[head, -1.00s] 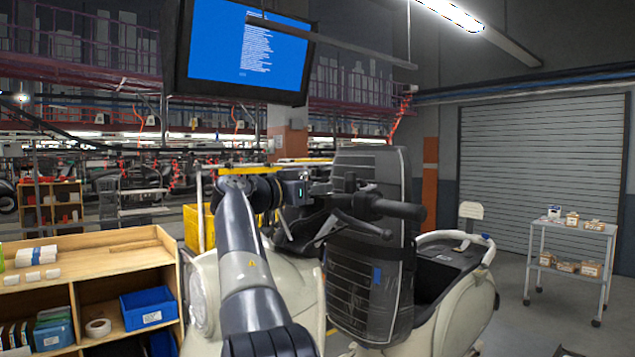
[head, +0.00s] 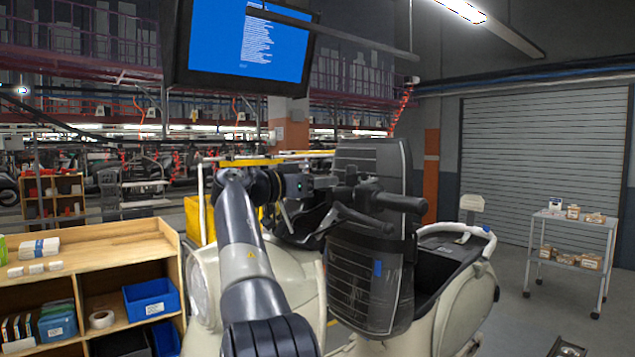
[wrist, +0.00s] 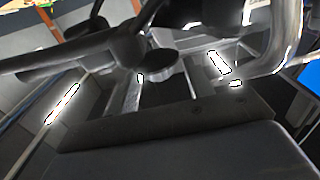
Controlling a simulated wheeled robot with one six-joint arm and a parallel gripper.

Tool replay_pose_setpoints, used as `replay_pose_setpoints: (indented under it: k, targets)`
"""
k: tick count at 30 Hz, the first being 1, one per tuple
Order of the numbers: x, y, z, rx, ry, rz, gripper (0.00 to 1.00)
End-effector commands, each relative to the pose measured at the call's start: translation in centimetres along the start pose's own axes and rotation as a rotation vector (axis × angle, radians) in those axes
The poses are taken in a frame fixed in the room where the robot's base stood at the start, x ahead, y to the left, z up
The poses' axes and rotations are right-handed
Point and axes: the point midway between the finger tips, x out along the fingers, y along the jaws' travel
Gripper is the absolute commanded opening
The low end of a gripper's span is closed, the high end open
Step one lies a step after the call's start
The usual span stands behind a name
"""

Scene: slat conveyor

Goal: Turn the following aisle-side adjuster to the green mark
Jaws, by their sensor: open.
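A cream scooter body (head: 470,290) stands in front of me, with a dark slatted panel (head: 365,285) at its front. A black handlebar grip (head: 400,203) and lever (head: 362,220) stick out to the right above the panel. My gripper (head: 288,220) is open at the left of the handlebar, close to the dark parts there; I cannot tell whether it touches them. The wrist view shows dark bars and a round dark piece (wrist: 148,68) very close; I cannot tell what it is. I cannot make out the adjuster or a green mark in either view.
A wooden shelf unit (head: 110,245) with a blue bin (head: 150,300) stands at the left. A wheeled trolley (head: 572,229) with small boxes stands at the right before a roller shutter (head: 540,140). A blue screen (head: 250,45) hangs overhead.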

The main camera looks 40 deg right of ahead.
Motion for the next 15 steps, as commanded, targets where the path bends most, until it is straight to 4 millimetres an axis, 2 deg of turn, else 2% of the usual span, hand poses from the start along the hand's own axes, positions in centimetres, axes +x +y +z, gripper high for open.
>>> replay_pose_setpoints:
  k: [4,7,15]
  targets:
    - [-0.3,0.0,0.0,0.000,0.000,-0.001,0.49]
    - [-1.3,-0.1,0.1,0.001,0.001,-0.003,0.49]
    - [-6.6,-0.1,0.2,0.001,0.000,-0.005,0.49]
